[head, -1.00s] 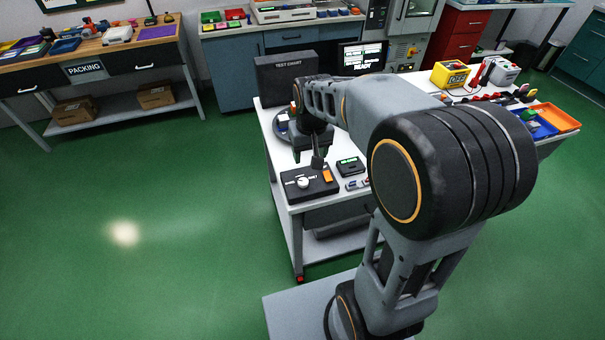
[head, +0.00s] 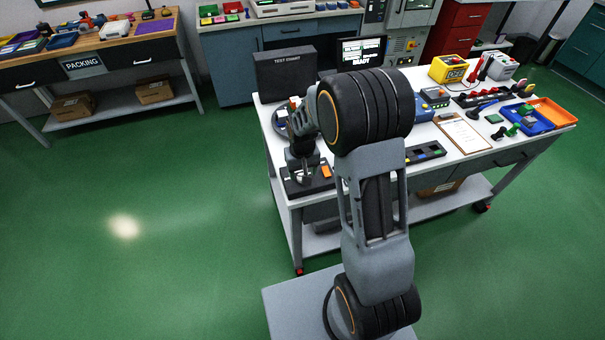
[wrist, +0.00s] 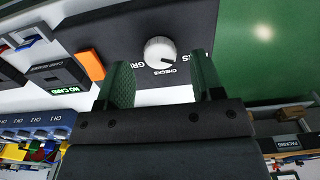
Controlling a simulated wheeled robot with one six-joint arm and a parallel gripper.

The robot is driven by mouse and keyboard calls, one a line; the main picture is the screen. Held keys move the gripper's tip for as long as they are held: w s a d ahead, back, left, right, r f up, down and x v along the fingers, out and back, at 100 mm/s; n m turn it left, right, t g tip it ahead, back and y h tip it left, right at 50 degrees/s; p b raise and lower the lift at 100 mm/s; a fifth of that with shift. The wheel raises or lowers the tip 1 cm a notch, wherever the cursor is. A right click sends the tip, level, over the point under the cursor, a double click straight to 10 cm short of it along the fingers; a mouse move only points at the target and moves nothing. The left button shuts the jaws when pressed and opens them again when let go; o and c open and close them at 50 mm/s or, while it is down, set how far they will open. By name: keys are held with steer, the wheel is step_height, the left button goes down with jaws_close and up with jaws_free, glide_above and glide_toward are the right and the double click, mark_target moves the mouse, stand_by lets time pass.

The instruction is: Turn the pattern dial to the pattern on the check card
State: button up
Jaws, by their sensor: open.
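The pattern dial (wrist: 160,53) is a round white knob on a dark panel (wrist: 125,30), with a small dark pointer mark towards the lettering CHECKS. In the wrist view the lettering is upside down and partly cut off or hidden. My gripper (wrist: 158,72) is open, its two green-faced fingers on either side of the knob's near side, apart from it. In the head view my gripper (head: 304,172) hangs over the dial box (head: 292,188) and hides the knob. A card reader (wrist: 58,77) beside the panel shows NO CARD in green. I cannot pick out the check card.
An orange block (wrist: 90,64) sits at the panel's edge near the reader. A clipboard (head: 462,133) and blue tray (head: 527,121) lie to the right. Green floor is clear at left.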

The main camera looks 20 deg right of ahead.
steer(key=shift+f, duration=1.05)
steer(key=c, duration=0.9)
